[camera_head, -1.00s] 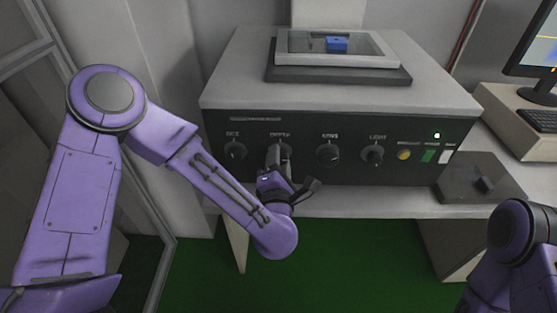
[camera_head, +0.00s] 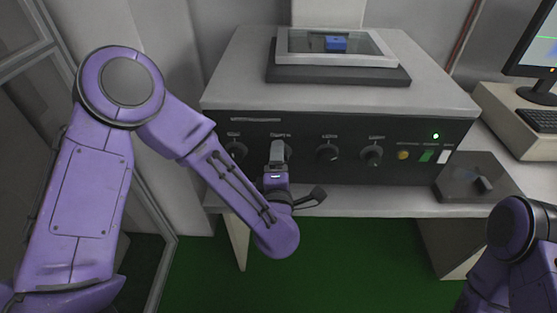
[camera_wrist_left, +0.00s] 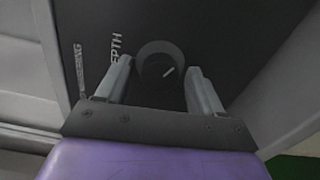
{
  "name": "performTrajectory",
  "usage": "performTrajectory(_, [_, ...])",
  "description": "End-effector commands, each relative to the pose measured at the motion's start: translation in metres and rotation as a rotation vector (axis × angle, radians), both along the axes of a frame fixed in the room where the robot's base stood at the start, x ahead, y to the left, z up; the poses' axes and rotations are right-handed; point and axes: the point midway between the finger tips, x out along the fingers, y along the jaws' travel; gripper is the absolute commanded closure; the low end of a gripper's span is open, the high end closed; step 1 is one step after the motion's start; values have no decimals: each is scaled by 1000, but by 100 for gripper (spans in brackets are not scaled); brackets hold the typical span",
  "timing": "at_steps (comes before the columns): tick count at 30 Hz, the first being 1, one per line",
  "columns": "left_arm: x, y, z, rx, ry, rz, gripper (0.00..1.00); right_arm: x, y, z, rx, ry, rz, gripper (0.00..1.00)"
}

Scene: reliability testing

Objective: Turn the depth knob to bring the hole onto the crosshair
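The depth knob (camera_wrist_left: 160,62) is dark and round with a pale pointer mark, under the DEPTH label in the left wrist view. My left gripper (camera_wrist_left: 159,68) is open, with one finger on each side of the knob and a visible gap to each. In the head view the left gripper (camera_head: 278,150) stands in front of the panel and hides the depth knob. The monitor (camera_head: 537,48) is cut off at the right edge. I cannot make out a hole or crosshair on it. My right gripper is out of view.
The machine's dark panel (camera_head: 350,173) also has a left knob (camera_head: 236,150), a third knob (camera_head: 328,152) and a light knob (camera_head: 372,155). A yellow button (camera_head: 403,155) and green switch (camera_head: 426,156) sit to their right. A blue block (camera_head: 336,44) lies in the window on top.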

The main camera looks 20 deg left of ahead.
Motion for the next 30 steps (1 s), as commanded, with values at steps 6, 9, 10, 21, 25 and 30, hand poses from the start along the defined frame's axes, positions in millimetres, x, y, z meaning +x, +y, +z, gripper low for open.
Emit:
performTrajectory(6, [-13, -5, -2, 0, 1, -2, 33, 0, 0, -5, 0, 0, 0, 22])
performTrajectory(9, [-35, -12, -3, 2, -1, -6, 33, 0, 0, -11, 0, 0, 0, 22])
performTrajectory(10, [-43, -14, -3, 2, 0, -6, 33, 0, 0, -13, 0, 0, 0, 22])
performTrajectory(21, [-100, -29, -1, 0, -1, 0, 33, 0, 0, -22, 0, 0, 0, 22])
performTrajectory(25, [-102, -29, 0, 0, 0, 1, 33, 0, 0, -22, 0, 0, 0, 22])
performTrajectory(30, [-102, -29, 0, 0, 0, 1, 33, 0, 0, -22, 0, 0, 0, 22])
